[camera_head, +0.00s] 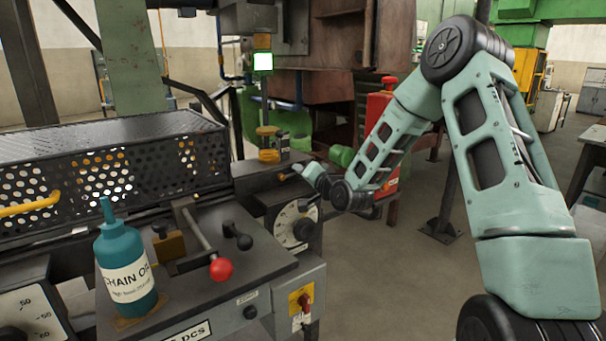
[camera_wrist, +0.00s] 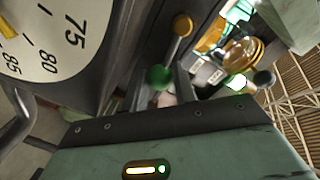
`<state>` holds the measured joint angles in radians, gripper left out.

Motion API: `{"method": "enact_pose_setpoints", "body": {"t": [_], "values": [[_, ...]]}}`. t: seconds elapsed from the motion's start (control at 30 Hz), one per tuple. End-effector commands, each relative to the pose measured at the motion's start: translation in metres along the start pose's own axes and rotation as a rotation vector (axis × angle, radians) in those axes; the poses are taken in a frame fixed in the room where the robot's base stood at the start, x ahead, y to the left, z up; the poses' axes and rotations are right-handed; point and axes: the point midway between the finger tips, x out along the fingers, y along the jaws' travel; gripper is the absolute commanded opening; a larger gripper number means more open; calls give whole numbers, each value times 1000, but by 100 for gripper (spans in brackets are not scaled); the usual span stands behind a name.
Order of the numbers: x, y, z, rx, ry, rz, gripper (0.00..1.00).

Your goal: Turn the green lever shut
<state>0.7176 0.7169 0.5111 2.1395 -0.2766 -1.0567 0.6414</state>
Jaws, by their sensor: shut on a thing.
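The green lever's round knob (camera_wrist: 160,77) shows in the wrist view between the two fingers of my gripper (camera_wrist: 161,88). My gripper is shut on it. A short rod with a brass-coloured end (camera_wrist: 183,25) stands just beyond the knob. In the head view my gripper (camera_head: 299,172) is at the right end of the dark bench, above a white dial (camera_head: 297,224). The green knob is hidden there behind my gripper and wrist, and the lever's angle cannot be told.
A red-knobbed lever (camera_head: 220,268), a small black lever (camera_head: 238,240) and a teal chain oil bottle (camera_head: 126,268) stand on the near machine top. An amber jar (camera_head: 267,140) is close behind my gripper. A perforated black guard (camera_head: 110,175) fills the left. Open floor lies right.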

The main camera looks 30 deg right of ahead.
Motion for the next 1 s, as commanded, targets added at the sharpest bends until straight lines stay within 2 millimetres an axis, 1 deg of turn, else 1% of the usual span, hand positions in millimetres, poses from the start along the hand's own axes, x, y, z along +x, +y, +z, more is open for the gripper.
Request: {"method": "enact_pose_setpoints", "body": {"t": [0.3, 0.33, 0.37, 0.4, 0.67, 0.77, 0.87, 0.97, 1.0], "values": [[0, 1, 0, 1, 0, 3, 0], [0, 1, 0, 1, 0, 3, 31], [0, 1, 0, 1, 0, 3, 39], [0, 1, 0, 1, 0, 3, 50], [0, 1, 0, 0, 0, 1, 50], [-4, 0, 0, 0, 0, 1, 50], [-14, 0, -1, -1, 1, 1, 50], [-33, 0, 0, -1, 0, 2, 50], [-42, 1, 0, -1, -1, 4, 50]]}}
